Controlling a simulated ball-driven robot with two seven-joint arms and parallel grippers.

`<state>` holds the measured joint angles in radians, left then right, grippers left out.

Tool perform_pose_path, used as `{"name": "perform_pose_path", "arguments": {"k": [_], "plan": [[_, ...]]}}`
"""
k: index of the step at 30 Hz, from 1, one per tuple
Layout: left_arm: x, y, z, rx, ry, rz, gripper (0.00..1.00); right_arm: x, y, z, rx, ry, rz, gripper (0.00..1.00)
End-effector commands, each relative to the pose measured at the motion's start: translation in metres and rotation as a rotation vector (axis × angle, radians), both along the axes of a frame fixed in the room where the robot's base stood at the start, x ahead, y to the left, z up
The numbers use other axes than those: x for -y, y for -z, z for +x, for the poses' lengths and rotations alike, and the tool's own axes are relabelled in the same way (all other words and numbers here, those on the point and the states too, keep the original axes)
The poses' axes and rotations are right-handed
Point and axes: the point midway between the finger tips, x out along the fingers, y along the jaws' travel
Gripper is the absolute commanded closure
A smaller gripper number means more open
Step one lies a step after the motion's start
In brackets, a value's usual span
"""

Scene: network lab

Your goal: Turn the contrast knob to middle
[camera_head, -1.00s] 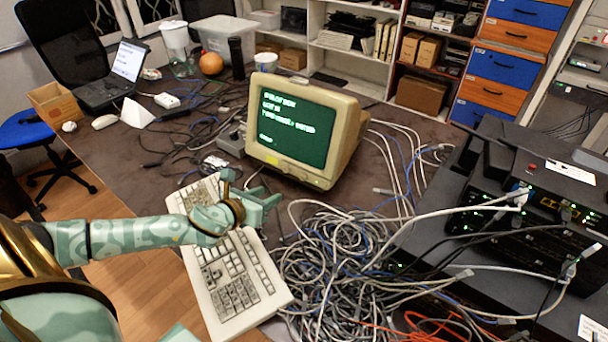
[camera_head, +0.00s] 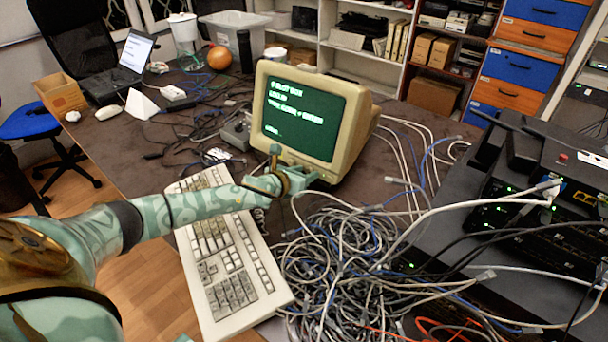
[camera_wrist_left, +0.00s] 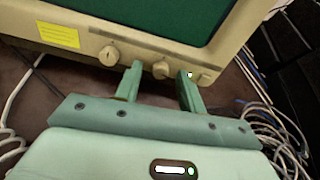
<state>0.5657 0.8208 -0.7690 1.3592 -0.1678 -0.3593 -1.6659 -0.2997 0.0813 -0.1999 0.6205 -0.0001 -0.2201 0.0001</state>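The cream monitor (camera_head: 352,135) with a green screen stands on the dark desk. In the left wrist view its lower front edge has a dial-like knob (camera_wrist_left: 108,54) at the left, a second round knob (camera_wrist_left: 161,69) in the middle and a small control (camera_wrist_left: 204,79) at the right. I cannot read which one is contrast. My left gripper (camera_head: 307,175) is at the monitor's lower front. In the wrist view my left gripper (camera_wrist_left: 159,73) is open, with one finger on each side of the middle knob; contact is unclear. My right gripper is out of view.
A cream keyboard (camera_head: 230,262) lies under my left forearm. A large cable tangle (camera_head: 350,265) is to its right, close to the monitor. Black network gear (camera_head: 530,220) stands at the right. A yellow label (camera_wrist_left: 58,34) is on the monitor's front.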

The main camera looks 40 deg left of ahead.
Motion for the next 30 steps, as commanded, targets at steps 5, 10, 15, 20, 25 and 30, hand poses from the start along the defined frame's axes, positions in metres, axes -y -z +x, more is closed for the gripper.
{"name": "perform_pose_path", "arguments": {"k": [5, 10, 15, 20, 25, 30], "plan": [[0.000, 0.000, 0.000, 0.000, 0.000, 0.000, 0.74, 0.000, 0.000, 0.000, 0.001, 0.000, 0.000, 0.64], [0.000, 0.000, 0.000, 0.000, 0.000, 0.000, 1.00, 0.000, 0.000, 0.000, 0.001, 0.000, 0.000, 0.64], [0.000, 0.000, -0.001, 0.000, -0.003, -0.007, 1.00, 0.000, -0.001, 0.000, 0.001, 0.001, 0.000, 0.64], [0.000, -0.001, -0.001, 0.001, -0.014, -0.043, 1.00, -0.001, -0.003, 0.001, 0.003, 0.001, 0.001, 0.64], [0.000, -0.002, 0.000, 0.000, -0.041, -0.132, 1.00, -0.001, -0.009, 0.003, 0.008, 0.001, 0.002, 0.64], [0.000, -0.003, 0.000, -0.001, -0.082, -0.268, 1.00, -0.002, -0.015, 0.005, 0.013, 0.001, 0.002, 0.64]]}}
